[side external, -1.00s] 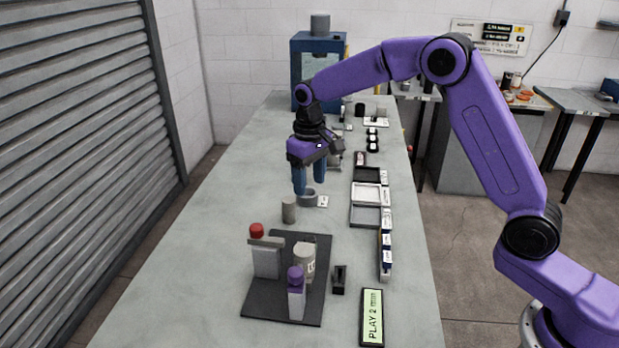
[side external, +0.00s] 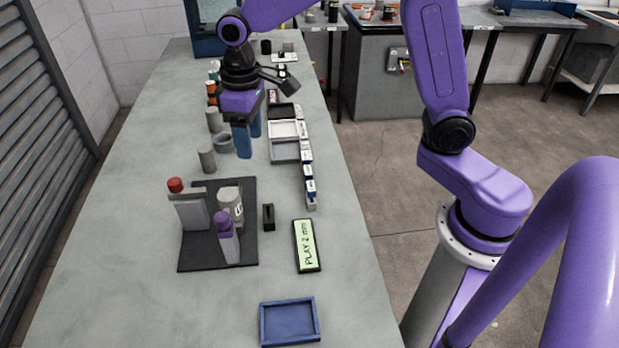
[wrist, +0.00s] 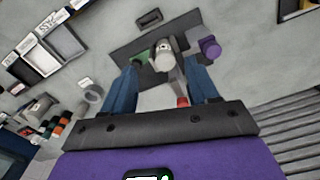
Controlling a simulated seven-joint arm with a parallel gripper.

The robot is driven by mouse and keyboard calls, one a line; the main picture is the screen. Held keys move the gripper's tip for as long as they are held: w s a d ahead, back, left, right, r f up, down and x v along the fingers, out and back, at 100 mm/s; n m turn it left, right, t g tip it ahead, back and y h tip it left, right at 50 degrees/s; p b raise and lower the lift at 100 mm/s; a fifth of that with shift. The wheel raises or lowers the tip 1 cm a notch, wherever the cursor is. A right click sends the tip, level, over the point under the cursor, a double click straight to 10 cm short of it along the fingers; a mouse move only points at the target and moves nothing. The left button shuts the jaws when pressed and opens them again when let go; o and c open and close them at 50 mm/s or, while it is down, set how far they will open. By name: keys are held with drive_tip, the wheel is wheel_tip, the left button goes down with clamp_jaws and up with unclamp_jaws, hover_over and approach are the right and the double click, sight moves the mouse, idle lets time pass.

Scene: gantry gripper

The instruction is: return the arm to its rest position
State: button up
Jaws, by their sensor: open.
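My gripper (side external: 248,143) hangs at the end of my purple arm, over the long grey bench (side external: 110,255). Its two blue fingers point down, apart, with nothing seen between them. They are just right of a grey ring (side external: 223,146) and left of the shallow trays; their exact height above the bench is hard to tell. In the wrist view, my gripper (wrist: 165,85) shows its fingers on either side of a white jar (wrist: 165,53), which stands beyond them on the dark mat.
A dark mat (side external: 190,262) holds a grey block stand (side external: 192,212), a white jar (side external: 231,203) and a purple-capped bottle (side external: 227,238). A grey cylinder (side external: 207,158), shallow trays (side external: 284,151), a display (side external: 307,246) and a blue tray (side external: 289,322) stand nearby. The bench's left side is clear.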

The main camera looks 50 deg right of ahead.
drive_tip(key=s+d+n, duration=0.3)
drive_tip(key=s+d, duration=0.1)
drive_tip(key=s, duration=0.9)
drive_tip(key=s+d+n, duration=0.3)
drive_tip(key=s+d, duration=0.2)
drive_tip(key=s, duration=0.8)
drive_tip(key=shift+f+n, duration=0.35)
drive_tip(key=shift+n, duration=0.05)
